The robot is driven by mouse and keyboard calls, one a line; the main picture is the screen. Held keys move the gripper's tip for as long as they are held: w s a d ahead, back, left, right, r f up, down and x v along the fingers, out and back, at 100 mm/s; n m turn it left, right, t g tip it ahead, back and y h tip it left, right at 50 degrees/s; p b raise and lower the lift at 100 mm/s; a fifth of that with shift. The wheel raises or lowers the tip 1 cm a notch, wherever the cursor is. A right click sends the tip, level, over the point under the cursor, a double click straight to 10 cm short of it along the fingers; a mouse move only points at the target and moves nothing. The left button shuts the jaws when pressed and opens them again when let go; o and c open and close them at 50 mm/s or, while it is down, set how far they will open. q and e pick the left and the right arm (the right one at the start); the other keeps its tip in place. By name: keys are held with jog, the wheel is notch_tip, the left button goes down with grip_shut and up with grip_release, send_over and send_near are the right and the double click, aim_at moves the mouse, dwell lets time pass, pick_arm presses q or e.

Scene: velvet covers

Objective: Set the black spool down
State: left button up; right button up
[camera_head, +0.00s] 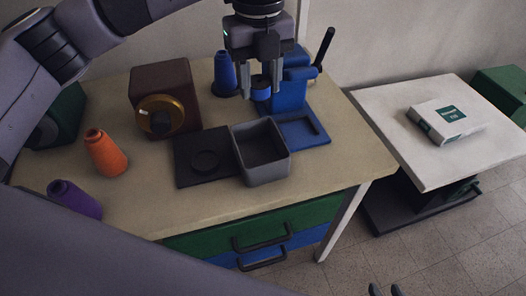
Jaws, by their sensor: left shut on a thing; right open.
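My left gripper (261,92) points down over the back of the wooden table, left of the blue device. A small dark, bluish round piece (261,86) shows between its fingers, and they are shut on it. I cannot tell for sure that it is the black spool; no other plainly black spool shows. Below and in front is a black square plate (184,165) with a round feature in it. Right of the plate stands an open grey box (265,179), which looks empty. My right gripper (384,290) is open at the bottom edge, only its fingertips showing.
Orange (106,153), purple (75,199) and blue (224,74) cone spools stand on the table (135,215). A brown block (178,82) with a gold ring stands behind the plate. The blue device (292,92) has a black lever. A white side table (465,155) carries a carton (445,120).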

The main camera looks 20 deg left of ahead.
aim_at(260, 159)
pick_arm(q)
notch_tip(260, 159, down, 18)
jog(key=shift+r+p, duration=0.1)
jog(key=shift+p, duration=0.3)
jog(key=shift+f, duration=0.25)
jog(key=o, duration=0.8)
jog(key=shift+r, duration=0.1)
